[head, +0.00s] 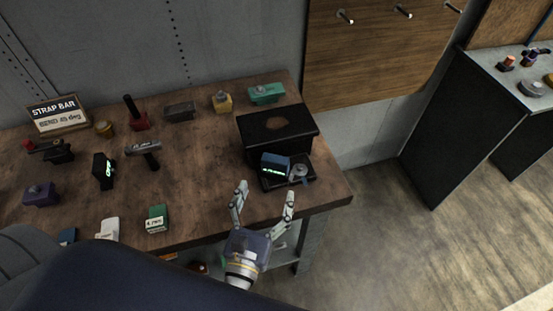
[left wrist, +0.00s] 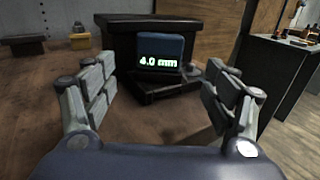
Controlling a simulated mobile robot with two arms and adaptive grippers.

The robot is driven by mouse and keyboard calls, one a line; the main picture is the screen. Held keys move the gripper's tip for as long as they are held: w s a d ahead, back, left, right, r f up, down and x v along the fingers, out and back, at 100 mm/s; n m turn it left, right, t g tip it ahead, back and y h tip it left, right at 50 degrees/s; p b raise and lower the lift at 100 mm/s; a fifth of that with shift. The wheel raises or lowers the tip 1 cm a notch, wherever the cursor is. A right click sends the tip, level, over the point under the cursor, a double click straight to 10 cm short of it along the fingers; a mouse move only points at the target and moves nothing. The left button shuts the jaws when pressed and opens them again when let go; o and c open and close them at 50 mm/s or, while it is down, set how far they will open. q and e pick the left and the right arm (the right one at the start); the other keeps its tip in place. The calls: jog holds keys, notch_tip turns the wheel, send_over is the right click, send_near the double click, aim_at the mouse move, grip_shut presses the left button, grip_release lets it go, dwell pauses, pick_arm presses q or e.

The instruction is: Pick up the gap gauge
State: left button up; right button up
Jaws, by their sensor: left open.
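What looks like the gap gauge (head: 275,166) is a dark blue block with a lit green readout, at the right end of the wooden bench. In the left wrist view the gauge (left wrist: 161,54) reads "4.0 mm" and stands upright on a low black base, centred beyond the fingers. My left gripper (head: 266,191) is open and empty at the bench's front edge, its fingers pointing toward the gauge and apart from it. In the left wrist view the two fingers (left wrist: 160,84) frame the space before it. My right gripper is not in view.
A black box (head: 277,128) with a brown patch on top stands right behind the gauge. A small grey round part (head: 300,171) sits beside it on the base. Several tools and blocks cover the bench's left and middle. Bare bench (head: 202,180) lies left of the gauge.

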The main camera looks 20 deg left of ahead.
aim_at(274, 169)
pick_arm(q)
jog(key=shift+w, duration=1)
jog(key=shift+w+p, duration=0.3)
jog(key=w, duration=0.1)
jog(key=w+p, duration=0.2)
jog(key=w, duration=0.1)
jog(key=shift+a+r, duration=0.2)
jog(key=shift+r, duration=0.05)
jog(key=shift+w+f, duration=0.1)
jog(key=shift+w, duration=0.3)
jog(key=shift+w+f, duration=0.1)
jog(key=shift+w, duration=0.05)
jog(key=shift+c, duration=1.1)
jog(key=c, duration=1.1)
jog(key=shift+c, duration=0.6)
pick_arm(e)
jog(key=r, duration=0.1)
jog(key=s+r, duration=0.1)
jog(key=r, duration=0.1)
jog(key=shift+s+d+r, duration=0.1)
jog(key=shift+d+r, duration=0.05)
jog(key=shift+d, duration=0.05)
pick_arm(q)
jog(key=shift+r, duration=0.2)
